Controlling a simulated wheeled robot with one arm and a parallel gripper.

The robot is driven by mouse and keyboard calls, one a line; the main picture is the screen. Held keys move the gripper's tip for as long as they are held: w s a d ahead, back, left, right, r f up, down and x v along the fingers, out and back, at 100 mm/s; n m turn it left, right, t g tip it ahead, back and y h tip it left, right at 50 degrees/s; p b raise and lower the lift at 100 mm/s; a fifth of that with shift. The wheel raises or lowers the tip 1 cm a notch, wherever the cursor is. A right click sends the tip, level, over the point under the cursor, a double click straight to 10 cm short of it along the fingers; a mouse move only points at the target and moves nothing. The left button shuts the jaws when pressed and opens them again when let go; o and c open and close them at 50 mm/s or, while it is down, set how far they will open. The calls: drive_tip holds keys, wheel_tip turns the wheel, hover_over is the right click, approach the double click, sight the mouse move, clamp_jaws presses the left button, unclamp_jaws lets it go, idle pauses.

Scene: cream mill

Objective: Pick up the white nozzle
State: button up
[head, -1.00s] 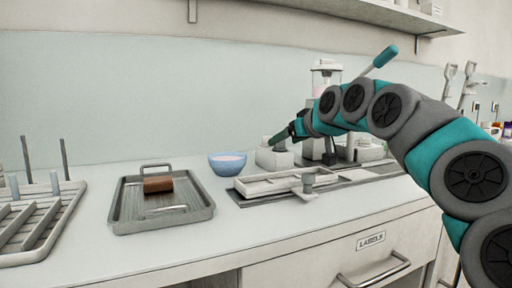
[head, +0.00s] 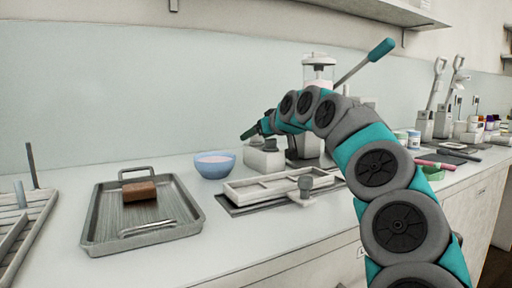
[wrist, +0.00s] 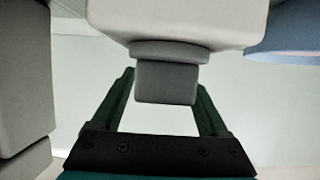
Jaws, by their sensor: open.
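A pale block (head: 265,160) with grey stubs on top stands behind the tray-like frame in the head view. In the wrist view the open fingers (wrist: 166,88) are on either side of a grey stub (wrist: 167,80), which hangs from a pale body (wrist: 185,18) in the picture. No gap can be judged for certain between stub and fingers, and nothing is gripped. I cannot tell whether this stub is the white nozzle. My arm hides part of the equipment behind.
A blue bowl (head: 215,166) stands left of the block. A metal tray (head: 100,222) with a brown block (head: 139,191) is further left. A white frame (head: 262,190) and a grey-knobbed piece (head: 305,185) lie in front. The counter front is clear.

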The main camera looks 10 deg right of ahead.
drive_tip(key=shift+w+a+f, duration=0.15)
drive_tip(key=shift+w+f, duration=0.05)
drive_tip(key=shift+w, duration=0.3)
drive_tip(key=shift+c, duration=0.4)
clamp_jaws()
